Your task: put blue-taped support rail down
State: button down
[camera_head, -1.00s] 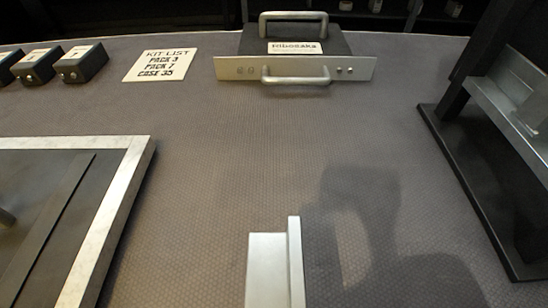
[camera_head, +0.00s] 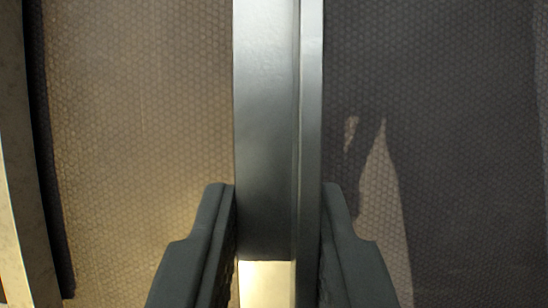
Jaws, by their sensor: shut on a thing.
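A grey metal support rail (camera_head: 266,120) with an angled profile runs from the top edge of the view down between my fingers. I see no blue tape on the part that shows, and its far end is out of view. My gripper (camera_head: 279,205) is shut on the rail, with one dark finger on each side of it. A pale, brightly lit patch shows between the fingers below the rail's grey face. I cannot tell whether the rail touches the surface beneath.
A dimpled grey work surface (camera_head: 140,120) lies below, with a dark shadow on the right. A pale frame edge (camera_head: 18,190) with a dark side runs down the far left. The surface on both sides of the rail is clear in this view.

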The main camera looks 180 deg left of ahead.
aim_at(274, 205)
jog(key=shift+f, duration=2.45)
jog(key=shift+f, duration=0.1)
jog(key=c, duration=1.3)
grip_release()
jog(key=shift+o, duration=0.2)
jog(key=v, duration=1.2)
